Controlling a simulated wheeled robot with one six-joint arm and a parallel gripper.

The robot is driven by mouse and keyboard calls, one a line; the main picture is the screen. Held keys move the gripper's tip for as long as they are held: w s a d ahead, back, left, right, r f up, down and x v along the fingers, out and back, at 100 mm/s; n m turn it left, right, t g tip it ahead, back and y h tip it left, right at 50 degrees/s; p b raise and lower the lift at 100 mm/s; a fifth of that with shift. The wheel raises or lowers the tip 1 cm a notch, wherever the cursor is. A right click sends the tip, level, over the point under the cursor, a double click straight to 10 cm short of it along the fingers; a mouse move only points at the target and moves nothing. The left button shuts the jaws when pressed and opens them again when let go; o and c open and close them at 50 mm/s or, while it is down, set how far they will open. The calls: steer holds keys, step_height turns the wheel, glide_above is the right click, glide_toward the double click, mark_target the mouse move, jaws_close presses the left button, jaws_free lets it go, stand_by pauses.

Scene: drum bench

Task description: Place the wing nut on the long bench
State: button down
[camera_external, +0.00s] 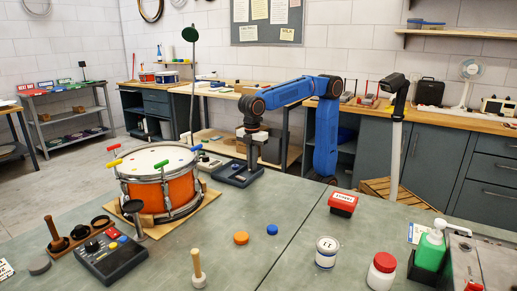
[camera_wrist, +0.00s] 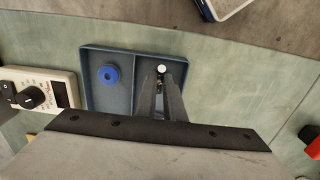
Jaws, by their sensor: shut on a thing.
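In the wrist view, the fingertips (camera_wrist: 160,79) are nearly together over the right compartment of the tray (camera_wrist: 121,51). A small pale, silvery piece shows between them, the wing nut (camera_wrist: 161,69) as far as I can tell; its wings are not clear. My gripper is shut on it. Whether it touches the tray floor, I cannot tell. A long wood-topped bench (camera_external: 455,123) runs along the back wall.
A meter (camera_wrist: 52,87) stands left of the tray. The bench between has free room.

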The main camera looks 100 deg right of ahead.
steer(key=shift+f, duration=0.1)
steer(key=c, duration=1.8)
jaws_free()
